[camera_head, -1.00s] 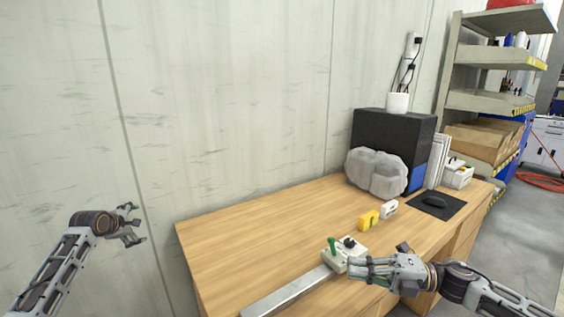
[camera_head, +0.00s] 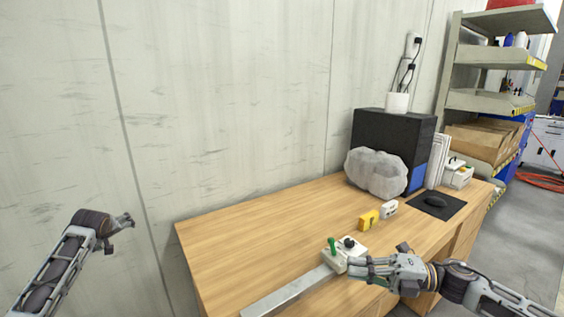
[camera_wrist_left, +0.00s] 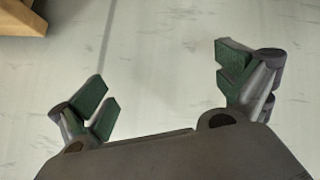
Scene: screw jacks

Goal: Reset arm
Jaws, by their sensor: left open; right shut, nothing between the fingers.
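My left gripper (camera_head: 128,222) is at the left of the head view, in the air beside the wall, left of the table. The left wrist view shows its two green-padded fingers (camera_wrist_left: 165,85) spread apart with nothing between them. My right gripper (camera_head: 352,268) is shut and empty at the front of the table. Its fingertips are close to a white block (camera_head: 344,256) with a green handle (camera_head: 332,246) and a black knob (camera_head: 348,243); I cannot tell whether they touch. A grey metal bar (camera_head: 288,293) runs from the block toward the front left.
The wooden table (camera_head: 240,235) is clear at its left. A yellow item (camera_head: 368,219) and a white item (camera_head: 389,208) lie mid-table. A black box (camera_head: 392,137), a grey lumpy object (camera_head: 376,173) and a mouse on a mat (camera_head: 448,209) are farther back. Shelves (camera_head: 490,100) stand at right.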

